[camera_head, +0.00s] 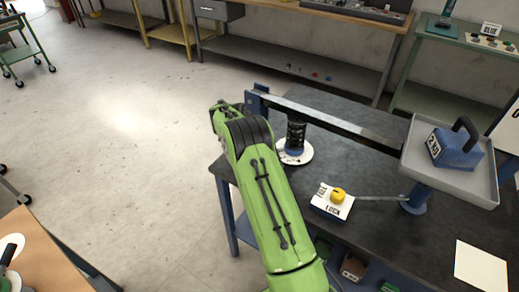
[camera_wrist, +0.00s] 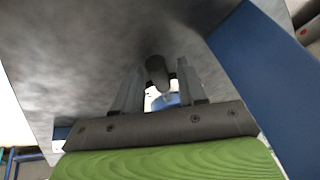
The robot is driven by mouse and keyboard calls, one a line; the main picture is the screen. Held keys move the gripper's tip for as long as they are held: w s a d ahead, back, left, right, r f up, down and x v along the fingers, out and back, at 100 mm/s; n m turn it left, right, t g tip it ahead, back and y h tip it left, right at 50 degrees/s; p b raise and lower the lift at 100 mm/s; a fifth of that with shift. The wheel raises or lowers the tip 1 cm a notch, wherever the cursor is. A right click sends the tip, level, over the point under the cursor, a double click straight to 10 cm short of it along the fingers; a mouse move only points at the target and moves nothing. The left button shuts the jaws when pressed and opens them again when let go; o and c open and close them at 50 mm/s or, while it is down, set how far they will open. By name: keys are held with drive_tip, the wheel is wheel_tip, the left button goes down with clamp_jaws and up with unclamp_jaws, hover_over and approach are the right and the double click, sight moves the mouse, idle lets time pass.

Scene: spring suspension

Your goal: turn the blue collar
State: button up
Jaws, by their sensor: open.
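A black spring (camera_head: 296,132) stands upright on a round white plate (camera_head: 304,157) on the dark table. A dark round-ended part (camera_wrist: 156,68) and a small blue piece (camera_wrist: 168,100) show in the gap between the fingers. The blue piece may be the collar; contact cannot be told.
A grey beam (camera_head: 340,124) runs above the spring from a blue post (camera_head: 257,100) to a tray (camera_head: 478,187) with a blue 2 KG weight (camera_head: 455,150). A white LOCK block (camera_head: 331,208) with a yellow knob (camera_head: 338,194) sits in front. The blue post fills the right of the wrist view (camera_wrist: 265,85).

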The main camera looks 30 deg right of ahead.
drive_tip(key=shift+o, duration=0.5)
drive_tip(key=p+v, duration=0.3)
drive_tip(key=v, duration=1.2)
drive_tip(key=shift+r+p, duration=0.3)
drive_tip(key=shift+p, duration=0.1)
drive_tip(key=shift+a, duration=0.15)
drive_tip(key=s+a+r+n+t+y+p, duration=0.1)
drive_tip(key=s+a+r+n+t, duration=0.1)
drive_tip(key=s+a+r+n, duration=0.4)
drive_tip(key=s+a+r+n+t+y+p, duration=0.1)
drive_tip(key=s+a+r+n, duration=0.1)
drive_tip(key=s+r+n, duration=0.6)
drive_tip(key=s+a+n+y, duration=0.1)
drive_tip(key=s+a+n, duration=0.2)
drive_tip(key=s, duration=0.3)
drive_tip(key=s+a+r+n+t+y+p, duration=0.1)
drive_tip(key=s+a+n, duration=0.2)
drive_tip(key=s, duration=0.4)
drive_tip(key=s+a+n+t+y+p, duration=0.1)
drive_tip(key=s+a+n, duration=0.2)
drive_tip(key=s, duration=0.3)
drive_tip(key=shift+s+r, duration=0.15)
drive_tip(key=shift+s, duration=0.05)
